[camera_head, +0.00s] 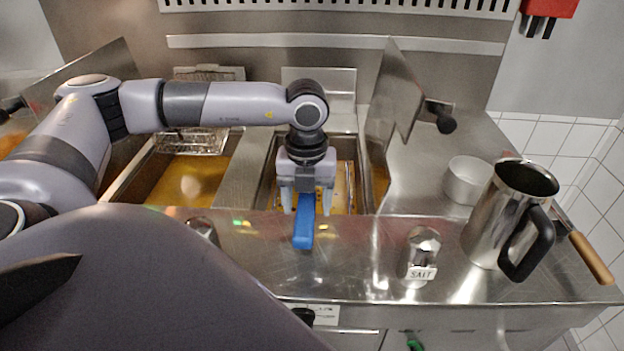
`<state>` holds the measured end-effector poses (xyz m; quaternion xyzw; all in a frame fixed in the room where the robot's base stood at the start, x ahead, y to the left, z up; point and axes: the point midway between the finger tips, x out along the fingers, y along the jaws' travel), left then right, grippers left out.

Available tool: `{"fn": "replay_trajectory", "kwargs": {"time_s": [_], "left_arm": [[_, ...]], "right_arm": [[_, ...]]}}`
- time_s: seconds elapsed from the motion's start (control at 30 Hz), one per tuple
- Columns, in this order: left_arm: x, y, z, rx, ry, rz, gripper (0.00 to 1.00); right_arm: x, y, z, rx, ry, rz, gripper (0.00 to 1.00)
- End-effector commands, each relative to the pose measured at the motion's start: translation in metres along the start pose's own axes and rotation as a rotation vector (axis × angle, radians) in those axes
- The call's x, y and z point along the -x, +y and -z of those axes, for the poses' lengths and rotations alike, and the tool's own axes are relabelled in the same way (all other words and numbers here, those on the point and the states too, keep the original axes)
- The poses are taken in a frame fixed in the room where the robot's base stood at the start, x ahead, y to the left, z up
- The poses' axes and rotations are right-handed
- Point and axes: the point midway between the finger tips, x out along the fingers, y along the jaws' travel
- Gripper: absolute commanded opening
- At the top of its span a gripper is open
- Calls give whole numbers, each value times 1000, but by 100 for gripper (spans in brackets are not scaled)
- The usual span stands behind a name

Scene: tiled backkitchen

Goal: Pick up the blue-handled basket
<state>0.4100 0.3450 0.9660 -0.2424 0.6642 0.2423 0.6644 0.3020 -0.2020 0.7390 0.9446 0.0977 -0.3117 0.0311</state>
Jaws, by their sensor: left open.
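The basket's blue handle (304,228) sticks out toward me over the front edge of the right fryer well. The basket itself is mostly hidden behind my left gripper and the well's rim. My left gripper (306,208) points down with its fingers apart, one on each side of the blue handle's far end. Whether the fingers touch the handle I cannot tell. My right gripper is not in view.
A steel pitcher (494,215) with a black handle stands at the right, near a small steel pot (466,180). A salt shaker (422,257) stands on the front counter (365,265). Another fryer well with oil (190,180) lies left. An upright steel lid (394,95) rises right of the gripper.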

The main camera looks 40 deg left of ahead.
Motion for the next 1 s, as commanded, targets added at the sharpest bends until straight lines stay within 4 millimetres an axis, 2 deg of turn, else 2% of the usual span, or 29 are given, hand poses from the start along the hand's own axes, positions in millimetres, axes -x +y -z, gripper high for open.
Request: {"fn": "replay_trajectory", "kwargs": {"time_s": [0.13,0.37,0.4,0.47,0.5,0.57,0.6,1.0], "left_arm": [[-15,0,0,1,2,-1,64],[-17,0,0,1,0,0,64],[-17,0,0,1,1,0,57],[-17,0,0,1,1,0,38],[-17,0,0,1,1,0,25],[-17,0,0,1,1,0,5],[-17,0,0,1,1,0,0],[-14,0,-1,1,-2,3,0]], "right_arm": [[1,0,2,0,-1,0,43],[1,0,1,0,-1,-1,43],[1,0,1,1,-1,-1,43],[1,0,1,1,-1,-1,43],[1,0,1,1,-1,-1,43],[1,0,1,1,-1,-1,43],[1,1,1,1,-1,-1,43],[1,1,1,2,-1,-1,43]]}}
